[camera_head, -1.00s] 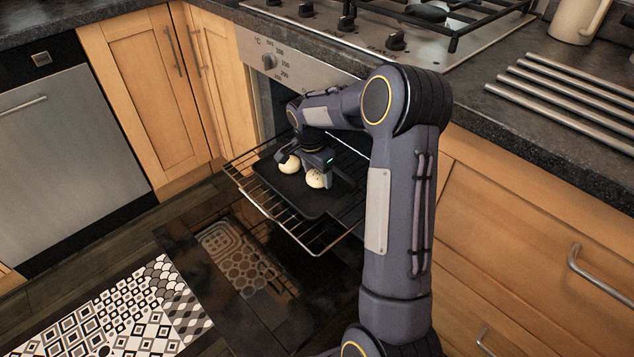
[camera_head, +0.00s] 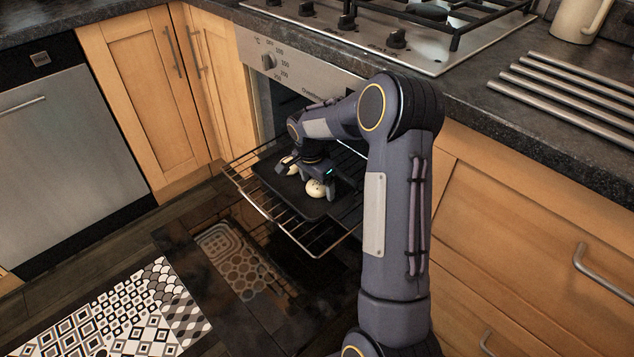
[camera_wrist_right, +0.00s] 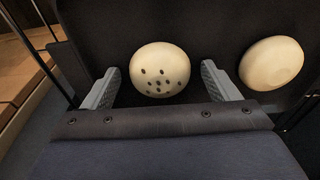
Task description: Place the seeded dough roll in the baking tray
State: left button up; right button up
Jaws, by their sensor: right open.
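The seeded dough roll (camera_wrist_right: 160,69) is pale and round with dark seeds on top. It sits on the dark baking tray (camera_head: 285,199), toward the tray's right side in the head view (camera_head: 315,188). My right gripper (camera_head: 318,187) is open, with its two fingers on either side of the roll. In the wrist view, gaps show between the roll and both fingers (camera_wrist_right: 160,88). A plain dough roll (camera_wrist_right: 271,63) lies on the same tray, outside the fingers; it is partly hidden behind my gripper in the head view (camera_head: 287,165). My left gripper is not in view.
The tray rests on a pulled-out wire oven rack (camera_head: 262,210) in front of the oven. The open oven door (camera_head: 245,270) lies below. A hob (camera_head: 400,35) and worktop are above; wooden drawers (camera_head: 530,230) stand to the right.

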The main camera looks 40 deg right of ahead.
aim_at(312, 187)
jog(key=shift+r, duration=0.1)
jog(key=shift+r, duration=0.3)
notch_tip(312, 187, up, 11)
jog(key=a+p, duration=0.2)
jog(key=p, duration=0.2)
jog(key=s+a+r+n+t+y, duration=0.3)
jog(key=s+a+r+n, duration=0.5)
jog(key=s, duration=0.5)
jog(key=s+a+f+n+t+y, duration=0.1)
jog(key=s+a+n+t+y, duration=0.1)
jog(key=s+a+n, duration=0.5)
jog(key=s+a, duration=0.4)
jog(key=s, duration=0.2)
jog(key=shift+s+a+f+y, duration=0.15)
jog(key=shift+y, duration=0.15)
